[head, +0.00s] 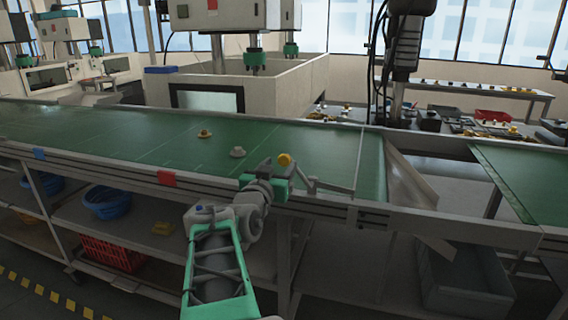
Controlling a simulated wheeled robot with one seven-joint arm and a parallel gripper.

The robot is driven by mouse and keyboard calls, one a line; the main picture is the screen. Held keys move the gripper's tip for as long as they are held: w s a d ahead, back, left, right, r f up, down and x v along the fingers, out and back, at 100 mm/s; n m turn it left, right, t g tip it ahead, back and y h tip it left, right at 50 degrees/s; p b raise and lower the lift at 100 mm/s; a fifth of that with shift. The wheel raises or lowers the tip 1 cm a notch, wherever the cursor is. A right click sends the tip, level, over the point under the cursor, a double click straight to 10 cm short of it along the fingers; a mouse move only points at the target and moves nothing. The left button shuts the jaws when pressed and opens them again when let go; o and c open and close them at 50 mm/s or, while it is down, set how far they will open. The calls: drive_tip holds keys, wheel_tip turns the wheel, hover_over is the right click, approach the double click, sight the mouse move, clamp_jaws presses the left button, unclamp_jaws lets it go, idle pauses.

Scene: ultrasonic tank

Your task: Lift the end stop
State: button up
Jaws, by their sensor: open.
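A thin pale bar crosses the green belt (120,132) near its right end; it looks like the end stop (359,160). A slim grey rod (335,187) runs left from the bar's near end along the belt's front edge. My gripper (311,183) is at the left end of this rod, above the front rail. It is open. It is small and seen from behind, so I cannot tell whether the rod lies between the fingers or whether they touch it.
A yellow round part (284,159) is just behind my wrist. A white part (238,152) and a tan part (204,133) sit farther left on the belt. A sloping metal chute (408,183) is past the belt's right end. Bins stand on the shelf below.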

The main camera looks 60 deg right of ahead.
sight(283, 160)
drive_tip(key=d, duration=0.3)
drive_tip(key=w+d, duration=0.1)
drive_tip(key=d, duration=0.1)
drive_tip(key=shift+d, duration=0.1)
clamp_jaws()
idle(0.3)
idle(0.9)
